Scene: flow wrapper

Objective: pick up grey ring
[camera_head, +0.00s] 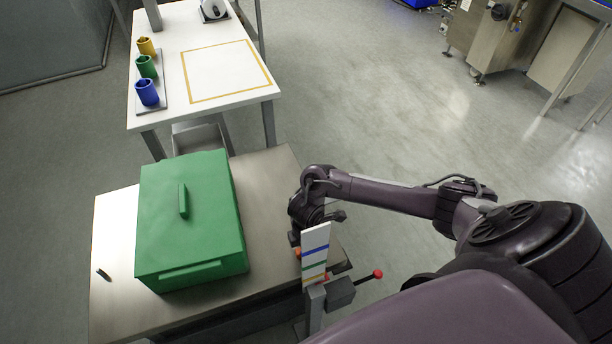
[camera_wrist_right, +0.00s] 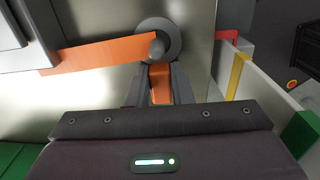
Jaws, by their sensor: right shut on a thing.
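The fingers are shut on a narrow orange piece (camera_wrist_right: 160,88) that reaches up to the ring's lower edge. I cannot tell whether this piece is part of the ring. In the head view my right gripper is mostly hidden behind a white striped panel (camera_head: 316,243), and the ring cannot be made out. My left gripper is not in view.
An orange strip (camera_wrist_right: 100,53) runs left from the ring. A green box (camera_head: 212,225) with a handle covers much of the metal table (camera_head: 115,225). A red-knobbed lever (camera_head: 377,274) is beside the panel. A white table (camera_head: 205,30) with coloured cups stands behind.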

